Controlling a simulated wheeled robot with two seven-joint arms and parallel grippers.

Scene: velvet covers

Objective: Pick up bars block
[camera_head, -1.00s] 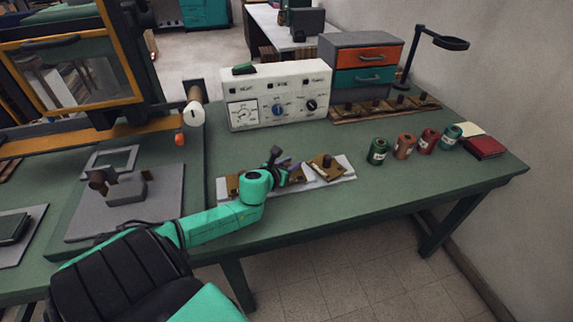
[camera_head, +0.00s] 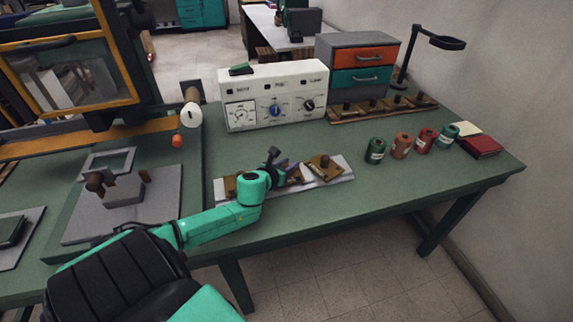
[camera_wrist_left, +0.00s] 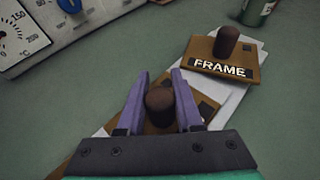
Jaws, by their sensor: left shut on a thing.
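My left gripper (camera_head: 283,166) is over the white tray (camera_head: 341,178) at the table's front edge. In the left wrist view its purple fingers (camera_wrist_left: 161,100) are shut on the dark brown knob of a tan block (camera_wrist_left: 160,125). The label of this block is hidden, so I cannot read whether it says bars. I cannot tell whether it is clear of the tray. A block marked FRAME (camera_wrist_left: 224,68), with its own brown knob, sits just to the right; it also shows in the head view (camera_head: 323,169). Another tan block (camera_head: 229,186) is partly hidden left of my gripper.
A white control box (camera_head: 275,97) stands behind the tray. Several spools (camera_head: 403,146) and a red book (camera_head: 481,146) are at the right. A press plate with a grey block (camera_head: 125,190) is at the left. The green table (camera_head: 400,190) is clear right of the tray.

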